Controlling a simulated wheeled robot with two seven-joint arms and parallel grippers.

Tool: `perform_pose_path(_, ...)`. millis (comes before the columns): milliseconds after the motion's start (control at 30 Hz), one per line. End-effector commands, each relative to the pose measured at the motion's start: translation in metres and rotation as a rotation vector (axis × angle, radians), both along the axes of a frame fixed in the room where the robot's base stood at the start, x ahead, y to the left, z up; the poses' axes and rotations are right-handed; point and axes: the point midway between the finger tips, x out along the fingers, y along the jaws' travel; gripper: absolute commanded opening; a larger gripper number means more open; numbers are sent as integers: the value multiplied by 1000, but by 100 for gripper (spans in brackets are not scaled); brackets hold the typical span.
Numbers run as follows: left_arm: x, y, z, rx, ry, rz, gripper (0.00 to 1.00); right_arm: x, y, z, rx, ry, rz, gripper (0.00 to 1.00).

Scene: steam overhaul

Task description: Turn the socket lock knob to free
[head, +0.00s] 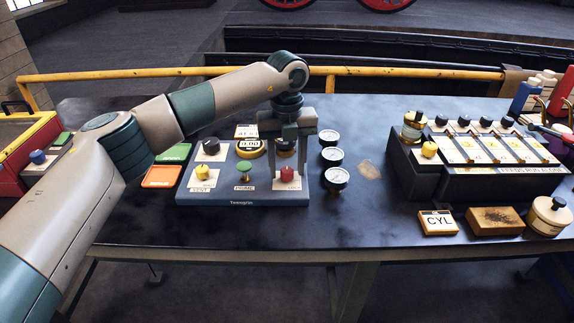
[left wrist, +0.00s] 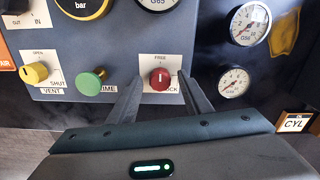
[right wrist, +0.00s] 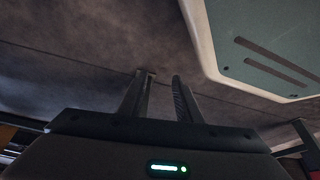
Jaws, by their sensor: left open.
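The socket lock knob is a red round knob (head: 287,172) at the front right of the blue-grey test panel (head: 240,198). In the left wrist view the red knob (left wrist: 160,78) sits on a white label with FREE above it and a partly covered word ending in "CK" at lower right. A pale mark on the knob points roughly straight up and down. My left gripper (head: 289,165) is above the knob and open. Its fingers (left wrist: 157,72) stand to either side of the knob, apart from it as far as I can tell. My right gripper (right wrist: 160,78) shows only in its own wrist view, with nothing visible between its fingers.
Beside the knob are a green knob (head: 244,166), a yellow knob (head: 203,172) and a black knob (head: 211,146). Several gauges (head: 336,179) stand at the panel's right. A CYL box (head: 437,222) and a brown block (head: 495,221) lie farther right. The table between is mostly clear.

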Motion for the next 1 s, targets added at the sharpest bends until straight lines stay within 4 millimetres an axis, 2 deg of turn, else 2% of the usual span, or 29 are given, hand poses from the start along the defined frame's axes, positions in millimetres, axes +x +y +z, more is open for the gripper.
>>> perform_pose_path(167,1,0,8,-1,-2,0,45,-2,-1,-3,-2,11,0,31)
perform_pose_path(367,1,0,33,0,-3,0,45,-6,-3,-7,-7,37,-3,31)
perform_pose_path(567,1,0,71,0,-5,1,45,-8,-15,-6,-25,71,-10,31)
perform_pose_path(800,0,-1,119,-1,-3,0,45,-16,-18,-9,-33,115,-14,31)
perform_pose_path(1000,0,0,153,-1,-2,2,45,-19,-20,-9,-37,135,-15,31)
